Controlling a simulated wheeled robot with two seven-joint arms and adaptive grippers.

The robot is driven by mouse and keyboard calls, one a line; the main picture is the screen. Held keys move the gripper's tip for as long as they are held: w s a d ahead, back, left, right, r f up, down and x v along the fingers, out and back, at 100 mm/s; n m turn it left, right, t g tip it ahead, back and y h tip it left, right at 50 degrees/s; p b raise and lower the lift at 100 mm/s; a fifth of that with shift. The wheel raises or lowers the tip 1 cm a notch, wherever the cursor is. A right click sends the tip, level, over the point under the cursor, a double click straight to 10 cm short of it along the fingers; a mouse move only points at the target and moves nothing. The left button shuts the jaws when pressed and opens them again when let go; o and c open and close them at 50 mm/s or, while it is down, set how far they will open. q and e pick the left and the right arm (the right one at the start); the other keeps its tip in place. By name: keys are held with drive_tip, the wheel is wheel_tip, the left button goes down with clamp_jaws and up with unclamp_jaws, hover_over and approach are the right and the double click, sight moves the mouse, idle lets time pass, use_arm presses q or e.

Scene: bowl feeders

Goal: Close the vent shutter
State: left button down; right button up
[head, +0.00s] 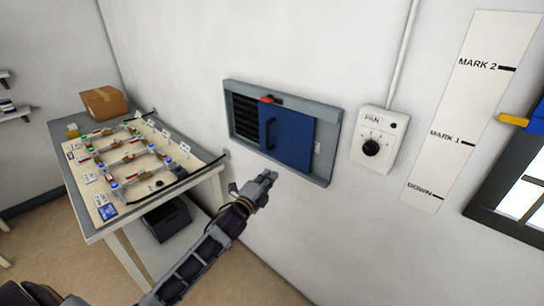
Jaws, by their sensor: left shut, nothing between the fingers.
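The vent shutter (290,137) is a blue sliding panel with a dark handle (270,134). It sits in a grey frame (318,176) on the wall. Dark louvre slats (245,115) show to the left of the panel, so part of the vent is uncovered. A red piece (267,99) sits at the panel's upper left edge. My left gripper (270,177) is below the vent frame, in front of the wall. Its fingers are shut and empty, apart from the handle. My right gripper is not in view.
A table (210,172) with a feeder board and a cardboard box (103,103) stands at the left. A fan control box (379,138) with a knob is right of the vent. A marked strip (464,125) and a window (511,190) are further right.

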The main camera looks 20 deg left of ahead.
use_arm(q)
drive_tip(key=shift+m, duration=1.1)
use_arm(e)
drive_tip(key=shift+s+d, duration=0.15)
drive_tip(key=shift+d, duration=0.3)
use_arm(q)
drive_tip(key=shift+w, duration=0.15)
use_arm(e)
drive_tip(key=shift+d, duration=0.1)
use_arm(q)
drive_tip(key=p, duration=0.1)
approach(280, 149)
drive_tip(key=shift+w+d, duration=0.85)
drive_tip(key=shift+d, duration=1.1)
drive_tip(key=shift+w+d+f, duration=0.1)
drive_tip(key=shift+w+f, duration=0.2)
drive_tip(key=shift+w, duration=0.6)
drive_tip(key=shift+w+a+r+p, duration=0.15)
drive_tip(key=shift+w+a+p, duration=0.2)
drive_tip(key=shift+a, duration=0.4)
drive_tip(key=shift+w+a+r+p, duration=0.15)
drive_tip(key=shift+w+a+p, duration=0.15)
drive_tip(key=shift+a, duration=0.4)
drive_tip(key=shift+w+a, duration=0.1)
drive_tip(key=shift+a, duration=0.25)
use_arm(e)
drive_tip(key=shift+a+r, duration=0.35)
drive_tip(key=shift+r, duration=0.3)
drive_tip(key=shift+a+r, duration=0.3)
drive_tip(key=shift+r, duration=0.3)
